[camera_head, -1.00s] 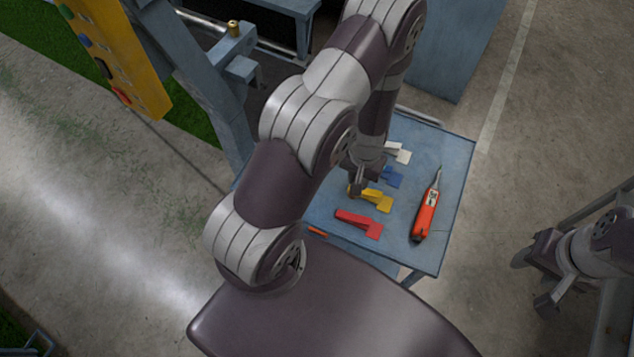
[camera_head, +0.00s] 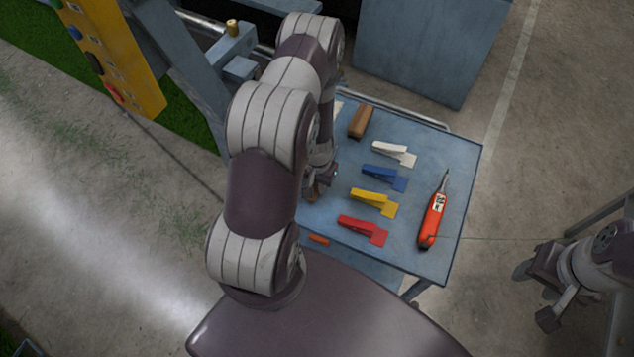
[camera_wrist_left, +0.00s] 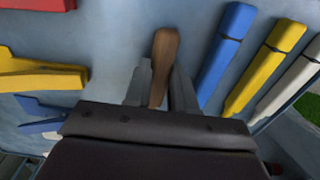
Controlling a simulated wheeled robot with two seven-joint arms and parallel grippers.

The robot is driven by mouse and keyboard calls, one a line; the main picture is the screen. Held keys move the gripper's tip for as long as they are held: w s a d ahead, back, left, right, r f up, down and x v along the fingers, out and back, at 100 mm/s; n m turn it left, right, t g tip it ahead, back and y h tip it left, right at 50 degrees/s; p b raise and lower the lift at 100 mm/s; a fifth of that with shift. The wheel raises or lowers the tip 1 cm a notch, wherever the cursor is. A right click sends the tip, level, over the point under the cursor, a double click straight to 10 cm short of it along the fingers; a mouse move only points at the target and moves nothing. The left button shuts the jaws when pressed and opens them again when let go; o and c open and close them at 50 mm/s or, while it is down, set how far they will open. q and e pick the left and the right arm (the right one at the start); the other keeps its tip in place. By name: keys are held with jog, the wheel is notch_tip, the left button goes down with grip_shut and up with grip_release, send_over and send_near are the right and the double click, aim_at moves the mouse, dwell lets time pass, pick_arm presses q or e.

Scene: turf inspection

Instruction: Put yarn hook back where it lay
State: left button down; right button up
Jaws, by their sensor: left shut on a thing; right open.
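The yarn hook shows only as a brown wooden handle (camera_wrist_left: 164,62) in the left wrist view; its hook end is hidden. My left gripper (camera_wrist_left: 160,88) is shut on it. In the head view my left gripper (camera_head: 314,188) is low over the left part of the blue table (camera_head: 415,250), left of the coloured clips, and partly hidden by my arm. I cannot tell whether the handle touches the table. My right gripper (camera_head: 533,286) is open and empty, off the table at the right.
Red (camera_head: 363,229), yellow (camera_head: 373,202), blue (camera_head: 384,177) and white (camera_head: 394,153) clips lie on the table. An orange tool (camera_head: 433,220) lies to their right and a brown block (camera_head: 361,121) behind. Blue, yellow and white bars (camera_wrist_left: 265,67) lie right of the handle in the wrist view.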

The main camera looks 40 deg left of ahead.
pick_arm(q)
jog(key=shift+f, duration=0.1)
jog(key=c, duration=0.9)
grip_release()
jog(key=shift+s, duration=0.1)
jog(key=shift+c, duration=0.2)
